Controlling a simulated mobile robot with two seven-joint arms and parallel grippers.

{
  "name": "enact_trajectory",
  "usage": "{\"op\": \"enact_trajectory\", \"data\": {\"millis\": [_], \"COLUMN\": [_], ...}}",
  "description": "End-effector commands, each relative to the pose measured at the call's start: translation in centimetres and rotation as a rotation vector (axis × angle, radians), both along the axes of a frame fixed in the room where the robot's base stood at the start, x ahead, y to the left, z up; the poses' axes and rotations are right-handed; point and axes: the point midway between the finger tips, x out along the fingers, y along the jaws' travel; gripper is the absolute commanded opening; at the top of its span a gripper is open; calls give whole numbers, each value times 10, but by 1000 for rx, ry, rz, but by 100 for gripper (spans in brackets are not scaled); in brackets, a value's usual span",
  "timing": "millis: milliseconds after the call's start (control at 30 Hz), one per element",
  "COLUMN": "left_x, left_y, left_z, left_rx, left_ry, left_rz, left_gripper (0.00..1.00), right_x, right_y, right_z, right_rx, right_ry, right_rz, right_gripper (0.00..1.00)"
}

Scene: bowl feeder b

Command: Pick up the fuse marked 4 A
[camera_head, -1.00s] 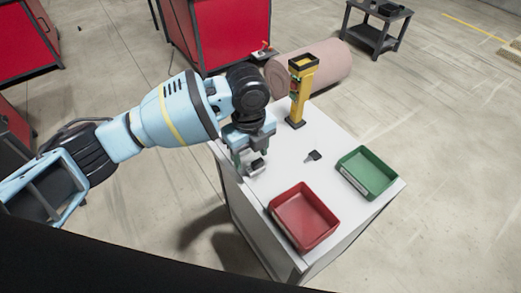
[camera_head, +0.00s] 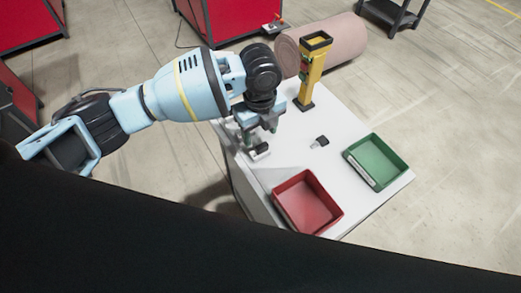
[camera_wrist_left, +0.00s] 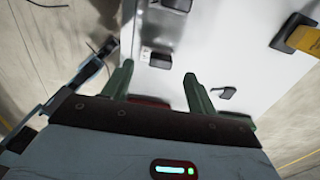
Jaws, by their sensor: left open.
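My left gripper (camera_head: 261,132) is open and points down over the left edge of the white table. In the left wrist view its two green fingers (camera_wrist_left: 158,75) are apart with nothing between them. A small dark block with a pale lower part (camera_head: 259,150) lies just below the fingers; in the wrist view a dark block (camera_wrist_left: 157,58) shows just beyond the fingertips. Another small dark piece (camera_head: 320,141) lies mid-table, also seen right of the fingers in the wrist view (camera_wrist_left: 226,92). No 4 A marking is readable on either. My right gripper is not in view.
A yellow upright stand (camera_head: 311,72) is at the table's back. A red bin (camera_head: 306,201) is at the front and a green bin (camera_head: 377,160) at the right. Another dark-and-pale piece (camera_wrist_left: 177,5) shows at the wrist view's top edge. The table between stand and bins is mostly clear.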

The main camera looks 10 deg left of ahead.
Motion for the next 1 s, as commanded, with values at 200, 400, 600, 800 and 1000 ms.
{"op": "enact_trajectory", "data": {"millis": [200,400,600,800,1000], "left_x": [-3,-3,-3,-3,-3], "left_y": [-5,-5,-5,-5,-5], "left_z": [-32,-47,-47,-47,-47], "left_rx": [2,1,1,0,0], "left_ry": [5,2,1,1,1], "left_rz": [0,0,-1,-1,-1], "left_gripper": [58,58,58,35,9], "right_x": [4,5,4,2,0], "right_y": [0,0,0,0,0], "right_z": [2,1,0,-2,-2], "right_rx": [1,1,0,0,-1], "right_ry": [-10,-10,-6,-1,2], "right_rz": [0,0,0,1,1], "right_gripper": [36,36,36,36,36]}}
